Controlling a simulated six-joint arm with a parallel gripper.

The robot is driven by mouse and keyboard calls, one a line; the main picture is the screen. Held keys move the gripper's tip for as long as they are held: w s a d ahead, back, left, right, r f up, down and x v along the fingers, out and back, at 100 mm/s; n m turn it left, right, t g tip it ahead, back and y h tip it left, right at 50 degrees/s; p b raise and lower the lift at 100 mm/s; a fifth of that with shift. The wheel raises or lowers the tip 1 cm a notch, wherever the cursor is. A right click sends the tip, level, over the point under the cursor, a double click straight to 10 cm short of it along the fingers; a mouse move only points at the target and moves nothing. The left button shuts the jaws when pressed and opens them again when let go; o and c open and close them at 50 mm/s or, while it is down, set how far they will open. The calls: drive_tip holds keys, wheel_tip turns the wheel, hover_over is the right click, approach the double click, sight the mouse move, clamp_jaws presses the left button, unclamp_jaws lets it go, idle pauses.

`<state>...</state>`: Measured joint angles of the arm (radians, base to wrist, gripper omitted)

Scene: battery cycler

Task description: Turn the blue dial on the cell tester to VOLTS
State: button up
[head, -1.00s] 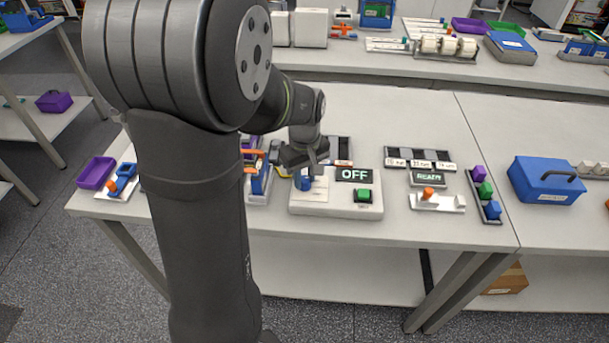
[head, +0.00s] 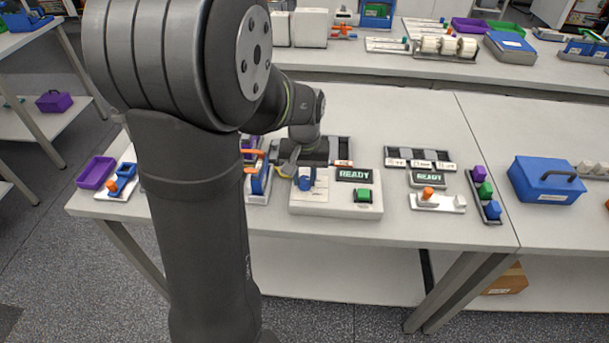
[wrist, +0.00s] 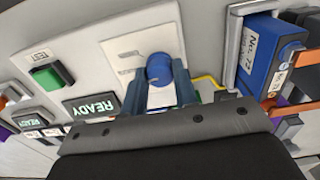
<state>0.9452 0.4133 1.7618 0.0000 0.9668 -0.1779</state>
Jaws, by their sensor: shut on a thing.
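The cell tester (head: 335,207) is a white box on the front bench, with a display (head: 355,175) reading READY and a green button (head: 363,195) marked TEST in the wrist view. Its blue dial (head: 306,184) stands on a pale plate at the tester's left; it also shows in the wrist view (wrist: 159,68). My gripper (head: 301,174) is at the dial, and its two fingers (wrist: 158,80) are closed on either side of it. The dial's markings are too small to read, and part of its plate is hidden by the fingers.
A blue battery block (wrist: 266,55) in a holder stands beside the tester, with orange parts near it. A smaller unit (head: 430,178), also reading READY, and a rack of coloured blocks (head: 484,196) are to the right. The bench front right is partly clear.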

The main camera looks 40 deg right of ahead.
sight(304, 179)
idle(0.4)
drive_tip(key=o, duration=1)
wheel_tip(304, 179, up, 18)
drive_tip(key=shift+f, duration=0.25)
drive_tip(key=shift+f, duration=0.1)
wheel_tip(304, 179, down, 17)
drive_tip(key=shift+f, duration=0.2)
idle(0.5)
drive_tip(key=shift+r, duration=0.15)
